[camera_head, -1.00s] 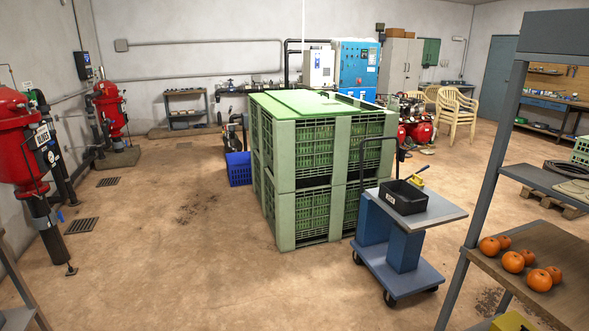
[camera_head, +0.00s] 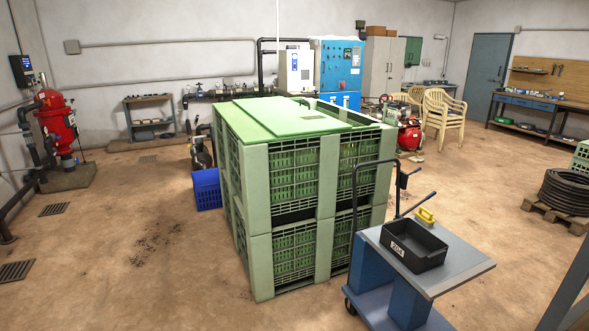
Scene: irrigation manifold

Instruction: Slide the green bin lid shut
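The green bin lid (camera_head: 290,118) lies flat on top of the upper of two stacked green slatted bins (camera_head: 257,200). It covers most of the left and middle of the top. An uncovered strip (camera_head: 345,113) shows along the right side, with the bin's rim around it. A thin raised bar or handle shows near the lid's back right edge. Neither of my grippers is in the view.
A blue-grey cart (camera_head: 440,252) with a black tray (camera_head: 413,247) and a yellow object (camera_head: 425,215) stands close at the bins' right front. A blue crate (camera_head: 207,189) sits left of the bins. Floor at the front left (camera_head: 130,270) is clear apart from drain grates.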

